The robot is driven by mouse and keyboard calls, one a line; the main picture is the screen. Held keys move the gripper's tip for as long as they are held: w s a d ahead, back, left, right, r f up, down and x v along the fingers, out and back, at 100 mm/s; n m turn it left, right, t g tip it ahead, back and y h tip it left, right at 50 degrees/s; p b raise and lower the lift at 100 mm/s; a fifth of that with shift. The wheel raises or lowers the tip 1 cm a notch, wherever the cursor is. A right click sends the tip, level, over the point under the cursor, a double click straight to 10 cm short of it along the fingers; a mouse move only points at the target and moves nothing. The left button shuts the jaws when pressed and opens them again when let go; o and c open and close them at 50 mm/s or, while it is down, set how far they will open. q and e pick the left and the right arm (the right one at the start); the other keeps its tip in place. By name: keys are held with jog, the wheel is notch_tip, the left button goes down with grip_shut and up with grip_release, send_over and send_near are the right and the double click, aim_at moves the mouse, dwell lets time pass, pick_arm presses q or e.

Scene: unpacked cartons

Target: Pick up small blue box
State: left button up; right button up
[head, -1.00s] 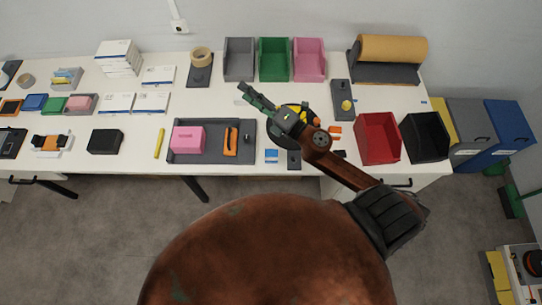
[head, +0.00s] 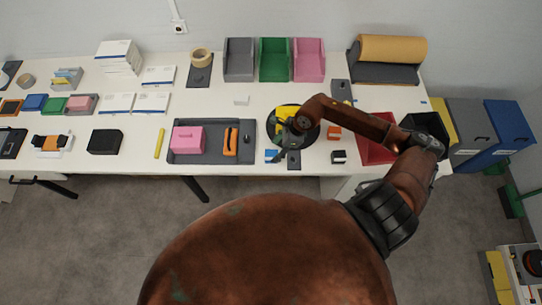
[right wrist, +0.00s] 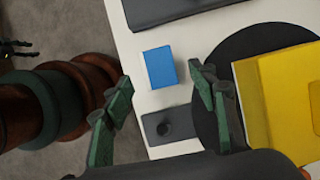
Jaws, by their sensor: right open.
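The small blue box (head: 271,155) lies near the front edge of the white table, right of the grey tray. In the right wrist view, the blue box (right wrist: 161,67) shows whole, just ahead of and between the fingertips. My right gripper (head: 281,153) is over the table's front edge beside the blue box. In the right wrist view, its green fingers (right wrist: 162,79) are apart, with nothing between them. I cannot tell its exact height above the box. My left gripper is not in view.
A black disc (head: 313,139) with yellow items on it is close to the gripper. A small grey block with a knob (right wrist: 168,126) lies beside the blue box. The grey tray (head: 215,160) holds a pink box (head: 187,139). Red (head: 374,152) and black bins stand to the right.

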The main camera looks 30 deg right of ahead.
aim_at(272, 154)
jog(key=x, duration=0.5)
jog(key=shift+a+p, duration=0.15)
jog(key=shift+p, duration=0.15)
jog(key=shift+r, duration=0.1)
jog(key=shift+c, duration=0.3)
jog(key=c, duration=1)
